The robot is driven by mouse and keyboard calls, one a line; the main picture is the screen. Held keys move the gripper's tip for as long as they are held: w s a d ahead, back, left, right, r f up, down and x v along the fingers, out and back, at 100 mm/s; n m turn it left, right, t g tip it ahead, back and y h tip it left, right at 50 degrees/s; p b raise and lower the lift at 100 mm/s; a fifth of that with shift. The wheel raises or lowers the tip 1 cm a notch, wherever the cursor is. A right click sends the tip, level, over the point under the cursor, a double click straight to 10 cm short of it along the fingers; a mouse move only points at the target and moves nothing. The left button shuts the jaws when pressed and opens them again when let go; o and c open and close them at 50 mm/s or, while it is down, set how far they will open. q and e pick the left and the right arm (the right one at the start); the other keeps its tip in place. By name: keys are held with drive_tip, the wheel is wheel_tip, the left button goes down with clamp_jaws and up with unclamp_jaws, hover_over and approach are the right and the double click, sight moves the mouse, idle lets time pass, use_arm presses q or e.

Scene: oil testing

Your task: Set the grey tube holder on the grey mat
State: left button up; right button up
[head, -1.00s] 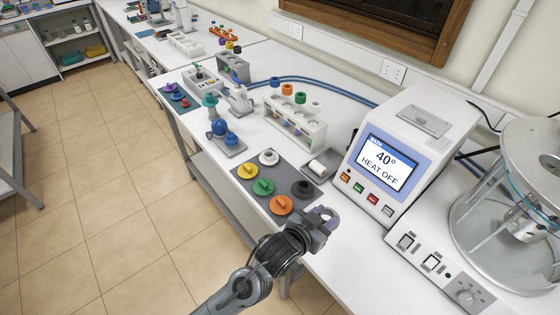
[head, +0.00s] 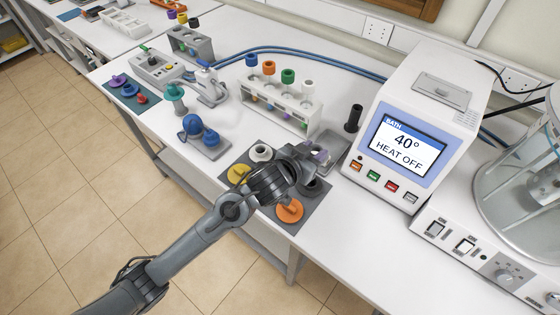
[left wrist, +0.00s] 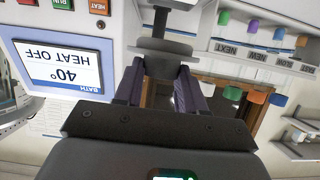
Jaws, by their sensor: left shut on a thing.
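My left gripper (head: 318,156) is over the back edge of the grey mat (head: 285,222). In the left wrist view its two purple-padded fingers (left wrist: 158,88) are shut on a grey piece, which I take to be the grey tube holder (left wrist: 160,50). In the head view the gripper mostly hides what it holds. The mat carries a yellow knobbed disc (head: 239,173), an orange one (head: 289,210), a white ring (head: 261,152) and a dark grey round piece (head: 314,187). My arm covers the middle of the mat. My right gripper is not in view.
A water bath (head: 410,150) reading 40° stands right of the gripper, with a black upright post (head: 353,118) beside it. A white tube rack (head: 280,110) stands behind the mat. A blue-knobbed piece (head: 204,137) stands to the left. A grey tray (head: 333,140) lies close by the gripper.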

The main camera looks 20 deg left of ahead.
use_arm(q)
drive_tip(key=a+f, duration=0.1)
drive_tip(key=a, duration=0.1)
drive_tip(key=a+f+p, duration=0.1)
drive_tip(key=a+f, duration=0.1)
drive_tip(key=a, duration=0.1)
drive_tip(key=s+a+f+p, duration=0.1)
drive_tip(key=a+f, duration=0.1)
drive_tip(key=a, duration=0.1)
drive_tip(key=shift+a, duration=0.15)
drive_tip(key=shift+f+p, duration=0.35)
drive_tip(key=shift+f, duration=1.6)
drive_tip(key=shift+f, duration=0.25)
